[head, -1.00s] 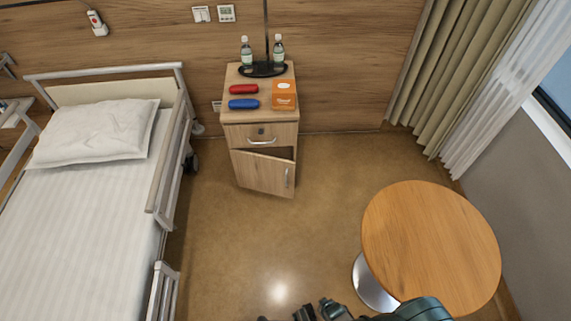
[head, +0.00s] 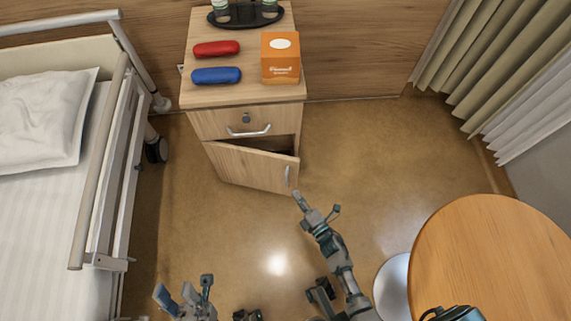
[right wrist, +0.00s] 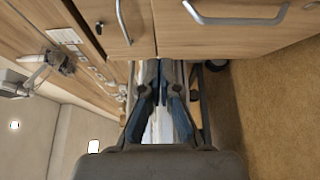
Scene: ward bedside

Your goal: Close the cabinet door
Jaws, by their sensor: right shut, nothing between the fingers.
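The wooden bedside cabinet (head: 194,125) stands against the wall in the head view. Its lower door (head: 245,167) is ajar: the right edge, with a vertical handle (head: 287,176), stands out and a dark gap shows above it. The door also shows at the top of the right wrist view (right wrist: 220,40). My right gripper (head: 299,202) is shut and empty, in front of and just right of the door's handle edge, with no clear contact. Its closed fingers show in the right wrist view (right wrist: 160,88). My left gripper (head: 174,296) is open and empty, low at the left, away from the cabinet.
A red case (head: 216,49), a blue case (head: 216,75), an orange box (head: 281,65) and a black tray (head: 245,21) with bottles are on the cabinet top. The bed (head: 40,220) is at left, a round table (head: 500,260) at right. Floor between is clear.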

